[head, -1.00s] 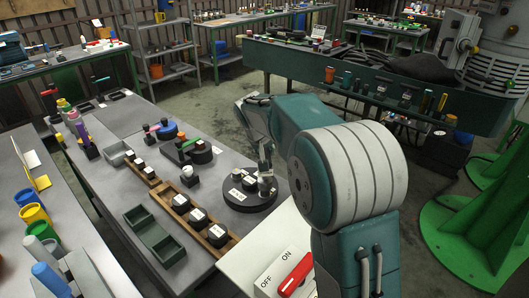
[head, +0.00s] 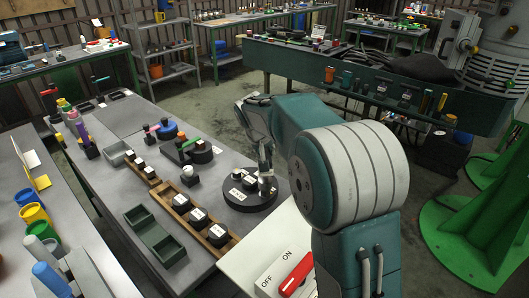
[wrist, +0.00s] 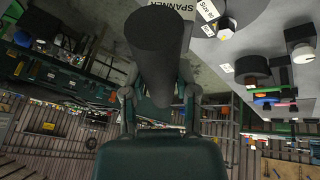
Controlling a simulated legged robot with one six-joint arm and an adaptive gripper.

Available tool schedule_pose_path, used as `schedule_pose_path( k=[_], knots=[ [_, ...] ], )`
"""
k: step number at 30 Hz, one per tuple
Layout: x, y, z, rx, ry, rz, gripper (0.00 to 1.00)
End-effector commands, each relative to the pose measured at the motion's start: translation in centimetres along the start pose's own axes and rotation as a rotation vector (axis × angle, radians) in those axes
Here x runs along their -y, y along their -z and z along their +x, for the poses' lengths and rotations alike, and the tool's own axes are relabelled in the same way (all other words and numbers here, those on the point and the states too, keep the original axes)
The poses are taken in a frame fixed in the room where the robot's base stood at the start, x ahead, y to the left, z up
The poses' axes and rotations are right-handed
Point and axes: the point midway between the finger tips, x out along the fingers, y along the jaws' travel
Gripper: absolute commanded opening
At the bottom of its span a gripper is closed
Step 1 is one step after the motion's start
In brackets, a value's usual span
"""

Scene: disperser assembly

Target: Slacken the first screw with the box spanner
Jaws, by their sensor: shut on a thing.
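My gripper (wrist: 161,94) is shut on a thick dark cylinder, seemingly the box spanner (wrist: 158,45), in the wrist view. The cylinder fills the upper middle of that view, and its far end is hidden. In the head view my gripper (head: 265,155) is small, partly behind my arm, above a round black base (head: 247,202). The base carries labelled dark pieces and a small grey-topped part (head: 266,177) just under my gripper. I cannot tell whether the held piece touches it. No screw can be made out for certain.
A wooden rack (head: 188,210) with several labelled black parts and a green two-part tray (head: 155,238) lie to the left on the grey table. A panel with a red ON/OFF switch (head: 296,275) is at the front. A label reading SPANNER (wrist: 171,7) shows at the top.

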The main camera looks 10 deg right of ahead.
Motion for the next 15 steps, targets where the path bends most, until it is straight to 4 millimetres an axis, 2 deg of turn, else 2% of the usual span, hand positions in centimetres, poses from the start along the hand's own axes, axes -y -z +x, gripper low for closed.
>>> schedule_pose_path(
  k=[15],
  knots=[
    [0.13,-0.20,0.59,-0.002,-0.001,0.001,0.00]
  ],
)
